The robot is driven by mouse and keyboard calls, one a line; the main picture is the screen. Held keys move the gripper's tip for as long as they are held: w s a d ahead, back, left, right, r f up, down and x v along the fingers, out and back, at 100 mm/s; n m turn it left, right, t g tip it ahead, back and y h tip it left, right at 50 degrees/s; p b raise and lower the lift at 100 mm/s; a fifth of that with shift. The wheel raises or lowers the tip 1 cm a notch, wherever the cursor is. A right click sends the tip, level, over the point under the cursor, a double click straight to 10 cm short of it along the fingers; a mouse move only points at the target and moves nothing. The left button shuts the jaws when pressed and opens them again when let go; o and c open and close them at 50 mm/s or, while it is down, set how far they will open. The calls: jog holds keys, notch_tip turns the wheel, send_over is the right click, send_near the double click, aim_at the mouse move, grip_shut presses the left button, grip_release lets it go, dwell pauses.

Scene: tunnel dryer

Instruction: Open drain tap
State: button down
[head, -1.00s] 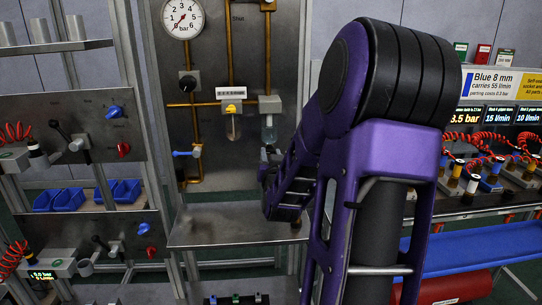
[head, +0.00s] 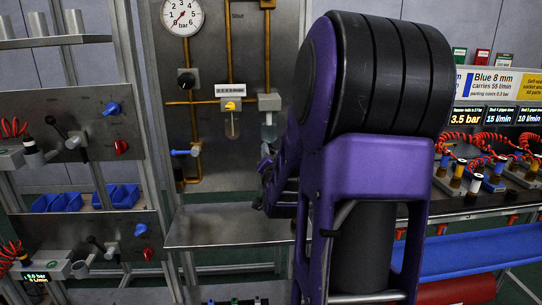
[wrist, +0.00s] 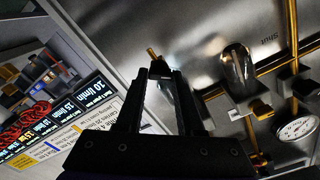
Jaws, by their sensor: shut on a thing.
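The drain tap (wrist: 152,52) shows in the wrist view as a small brass stem just past my fingertips, with a dark part at the tips. My gripper (wrist: 160,72) is shut on it, its fingers close together at the ends. A pale glassy piece, apparently the second bowl, shows between the fingers. In the head view that clear bowl (head: 269,131) hangs from its grey head on the metal panel. My arm hides most of the gripper there, and the tap cannot be made out. Whether the tap is turned cannot be told.
A second bowl with a yellow top (head: 232,125) hangs to the left; its glass also shows in the wrist view (wrist: 236,62). A blue-handled valve (head: 185,152) and a pressure gauge (head: 182,17) share the panel. A bare metal shelf (head: 225,228) lies below.

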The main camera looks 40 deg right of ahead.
dwell(0.4)
jog(key=c, duration=0.5)
grip_release()
jog(key=shift+c, duration=0.2)
